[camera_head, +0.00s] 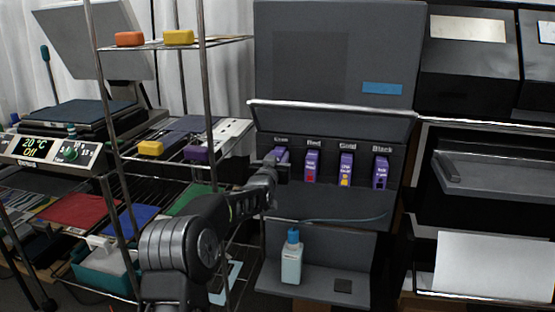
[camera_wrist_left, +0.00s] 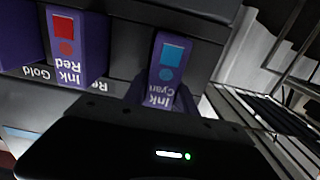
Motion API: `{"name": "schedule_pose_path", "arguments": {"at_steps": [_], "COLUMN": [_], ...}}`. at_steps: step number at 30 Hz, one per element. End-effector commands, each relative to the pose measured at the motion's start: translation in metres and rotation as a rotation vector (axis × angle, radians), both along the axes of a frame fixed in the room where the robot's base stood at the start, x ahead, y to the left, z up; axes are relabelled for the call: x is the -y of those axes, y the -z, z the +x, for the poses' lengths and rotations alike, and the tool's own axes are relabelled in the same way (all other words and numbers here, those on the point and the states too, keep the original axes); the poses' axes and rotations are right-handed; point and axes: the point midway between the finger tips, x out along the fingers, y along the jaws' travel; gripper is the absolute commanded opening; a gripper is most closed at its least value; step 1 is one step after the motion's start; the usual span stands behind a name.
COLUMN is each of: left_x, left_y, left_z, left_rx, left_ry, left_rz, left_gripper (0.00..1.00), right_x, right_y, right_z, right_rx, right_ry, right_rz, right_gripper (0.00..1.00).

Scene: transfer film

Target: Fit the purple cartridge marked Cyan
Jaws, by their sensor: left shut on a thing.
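The purple cartridge marked Cyan (camera_head: 282,154) stands at the leftmost slot of the printer's bay, under the Cyan label. In the left wrist view the cartridge (camera_wrist_left: 169,62) shows a light blue square and the words Ink Cyan, upside down. My left gripper (camera_head: 273,165) is shut on it; in the wrist view its fingers (camera_wrist_left: 152,93) are at the cartridge's lower end. How deep the cartridge sits in the slot cannot be told. The printer (camera_head: 335,205) has its lid raised. My right gripper is not in view.
Red (camera_head: 312,165), Gold (camera_head: 346,170) and Black (camera_head: 381,172) cartridges stand in the slots to the right. A blue-capped bottle (camera_head: 291,262) is on the lower ledge. A wire rack (camera_head: 203,75) at left holds orange, yellow and purple blocks, close to my left arm.

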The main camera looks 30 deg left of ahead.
Motion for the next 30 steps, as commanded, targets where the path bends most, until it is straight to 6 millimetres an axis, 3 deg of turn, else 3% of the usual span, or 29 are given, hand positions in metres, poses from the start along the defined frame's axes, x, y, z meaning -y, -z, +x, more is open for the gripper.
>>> {"name": "schedule_pose_path", "arguments": {"at_steps": [6, 7, 15, 25, 30], "left_x": [-0.002, -0.002, -0.002, -0.001, 0.002], "left_y": [-0.002, -0.002, 0.000, 0.002, 0.001], "left_z": [0.007, 0.006, 0.006, 0.005, -0.006], "left_rx": [0.003, 0.004, 0.001, -0.004, -0.003], "left_ry": [0.000, 0.000, 0.000, 0.000, 0.001], "left_rz": [0.001, 0.001, 0.000, 0.000, -0.001], "left_gripper": [0.00, 0.35, 0.57, 0.58, 0.58], "right_x": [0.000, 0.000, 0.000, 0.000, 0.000], "right_y": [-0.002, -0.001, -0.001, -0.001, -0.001], "right_z": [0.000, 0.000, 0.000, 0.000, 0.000], "right_rx": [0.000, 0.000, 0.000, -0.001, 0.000], "right_ry": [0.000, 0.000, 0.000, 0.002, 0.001], "right_rz": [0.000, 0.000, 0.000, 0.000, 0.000], "right_gripper": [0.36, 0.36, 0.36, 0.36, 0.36]}}
